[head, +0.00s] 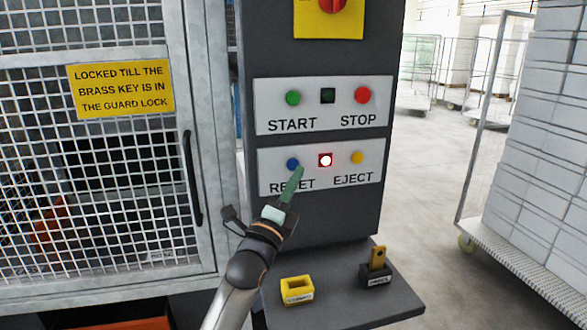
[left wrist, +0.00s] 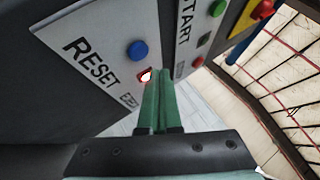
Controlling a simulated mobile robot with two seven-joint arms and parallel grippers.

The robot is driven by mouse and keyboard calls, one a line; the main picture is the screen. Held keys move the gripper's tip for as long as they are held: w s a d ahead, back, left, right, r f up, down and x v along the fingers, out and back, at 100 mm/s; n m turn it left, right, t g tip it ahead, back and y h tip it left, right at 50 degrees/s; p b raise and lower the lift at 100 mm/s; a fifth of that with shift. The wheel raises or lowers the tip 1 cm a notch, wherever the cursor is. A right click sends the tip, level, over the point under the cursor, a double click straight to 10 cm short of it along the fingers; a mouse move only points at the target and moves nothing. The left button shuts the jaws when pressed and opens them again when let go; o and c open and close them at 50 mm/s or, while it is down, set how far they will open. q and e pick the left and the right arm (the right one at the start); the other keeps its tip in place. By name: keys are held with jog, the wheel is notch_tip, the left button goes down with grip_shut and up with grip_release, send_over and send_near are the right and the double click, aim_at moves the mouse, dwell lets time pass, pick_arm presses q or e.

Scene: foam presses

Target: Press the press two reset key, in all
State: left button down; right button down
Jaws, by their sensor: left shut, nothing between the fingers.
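The blue round key (head: 293,163) above the word RESET sits on the lower white plate (head: 340,187) of the dark press panel. It also shows in the left wrist view (left wrist: 137,50). My left gripper (head: 298,171) is shut and empty, its green fingers pointing up at the panel and covering part of the word RESET. In the left wrist view its fingertips (left wrist: 159,76) lie below and right of the blue key, apart from it in the picture. I cannot tell the exact gap to the panel. A square red lamp (head: 325,160) is lit beside the key. My right gripper is not in view.
A yellow EJECT key (head: 357,158) is right of the lamp. Green START (head: 292,97) and red STOP (head: 362,95) keys are above. A shelf (head: 340,309) below bears a yellow block (head: 297,289) and a brass key (head: 377,257) in a black block. A mesh guard (head: 80,180) stands left.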

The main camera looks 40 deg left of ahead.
pick_arm(q)
jog(key=shift+w+a, duration=0.55)
jog(key=shift+a, duration=0.1)
dwell(1.7)
jog(key=shift+w+a, duration=0.25)
jog(key=shift+a, duration=0.05)
jog(key=shift+w+a+r, duration=0.1)
jog(key=shift+w+a, duration=0.2)
dwell(0.7)
jog(key=shift+s, duration=0.1)
jog(key=shift+s+d+p, duration=0.3)
jog(key=shift+s+d, duration=0.2)
jog(key=shift+d, duration=0.1)
